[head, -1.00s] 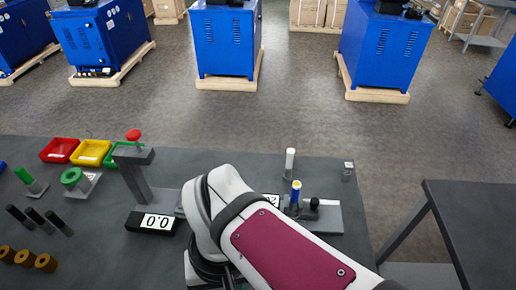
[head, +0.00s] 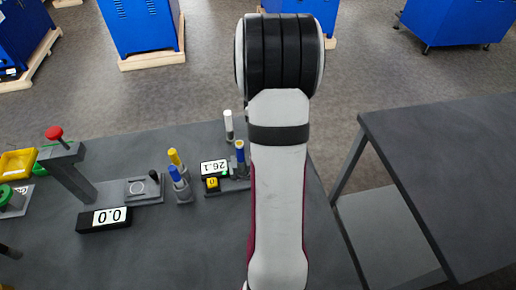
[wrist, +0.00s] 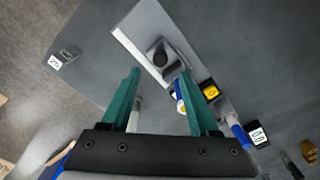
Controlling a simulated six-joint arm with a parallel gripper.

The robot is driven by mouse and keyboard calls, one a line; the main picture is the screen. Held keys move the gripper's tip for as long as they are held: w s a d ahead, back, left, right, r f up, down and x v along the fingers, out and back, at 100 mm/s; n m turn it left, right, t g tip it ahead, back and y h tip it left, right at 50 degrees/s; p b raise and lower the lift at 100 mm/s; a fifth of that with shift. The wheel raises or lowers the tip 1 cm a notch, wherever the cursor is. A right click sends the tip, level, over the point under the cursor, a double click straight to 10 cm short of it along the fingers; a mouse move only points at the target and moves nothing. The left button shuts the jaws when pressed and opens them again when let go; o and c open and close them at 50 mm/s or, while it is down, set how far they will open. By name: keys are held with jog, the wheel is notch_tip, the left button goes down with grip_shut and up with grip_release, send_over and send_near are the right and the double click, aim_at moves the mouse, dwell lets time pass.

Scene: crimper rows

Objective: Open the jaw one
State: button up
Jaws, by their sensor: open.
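My gripper (wrist: 160,76) shows in the wrist view with its two teal fingers spread apart and nothing held between the tips. It is hidden behind my own arm in the head view. A light grey base plate (wrist: 139,22) with a black knob (wrist: 161,56) lies just beyond the fingertips. The yellow block also shows in the head view (head: 212,185), next to a display reading 26.1 (head: 214,168). I cannot tell which part is jaw one.
A white-topped post (head: 229,124) stands at the table's back. A stand with a red knob (head: 54,132) and a 0.0 display (head: 104,218) are farther left. A dark side table (head: 440,170) is at right.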

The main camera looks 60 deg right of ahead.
notch_tip(320, 180, down, 7)
jog(key=shift+r, duration=0.2)
grip_shut()
dwell(1.4)
